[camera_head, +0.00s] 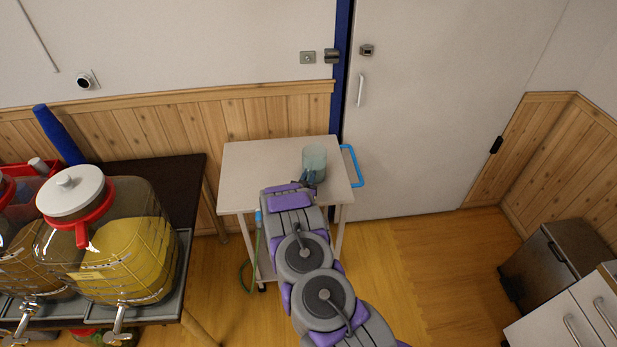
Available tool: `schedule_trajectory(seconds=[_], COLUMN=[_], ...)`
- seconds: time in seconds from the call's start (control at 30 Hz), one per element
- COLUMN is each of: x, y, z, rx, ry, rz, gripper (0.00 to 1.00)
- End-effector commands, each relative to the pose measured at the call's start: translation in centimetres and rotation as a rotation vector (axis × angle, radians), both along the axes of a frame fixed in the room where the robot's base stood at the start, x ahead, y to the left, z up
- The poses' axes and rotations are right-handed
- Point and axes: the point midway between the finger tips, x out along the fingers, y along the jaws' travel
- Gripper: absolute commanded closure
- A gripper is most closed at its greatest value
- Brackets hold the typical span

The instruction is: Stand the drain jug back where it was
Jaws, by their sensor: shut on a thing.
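The drain jug (315,158) is a pale, see-through greenish jug. It shows upright over the top of the white trolley (255,163), toward its right end. My gripper (309,181) is at the near side of the jug, shut on it. My arm hides the fingertips and part of the jug's lower side. I cannot tell whether the jug's base touches the trolley top or is held just above it.
Glass jars with taps, one with yellow liquid (128,250), stand on a dark table (165,178) at left. The trolley has a blue handle (353,167) at right and a green hose (246,270) at its left side. Clear floor lies right (430,260), before a bin (555,262).

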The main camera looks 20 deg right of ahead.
Motion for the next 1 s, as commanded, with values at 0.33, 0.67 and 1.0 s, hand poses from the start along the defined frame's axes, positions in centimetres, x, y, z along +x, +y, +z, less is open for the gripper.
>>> schedule_trajectory(seconds=[0.33, 0.67, 1.0], x=[0.0, -0.1, -3.1], y=[0.0, 0.0, 2.8], z=[-0.1, -0.1, -0.1], rx=[0.001, 0.001, 0.002], ry=[0.002, 0.003, 0.006], rz=[0.0, 0.0, 0.004], gripper=[0.58, 0.51, 0.51])
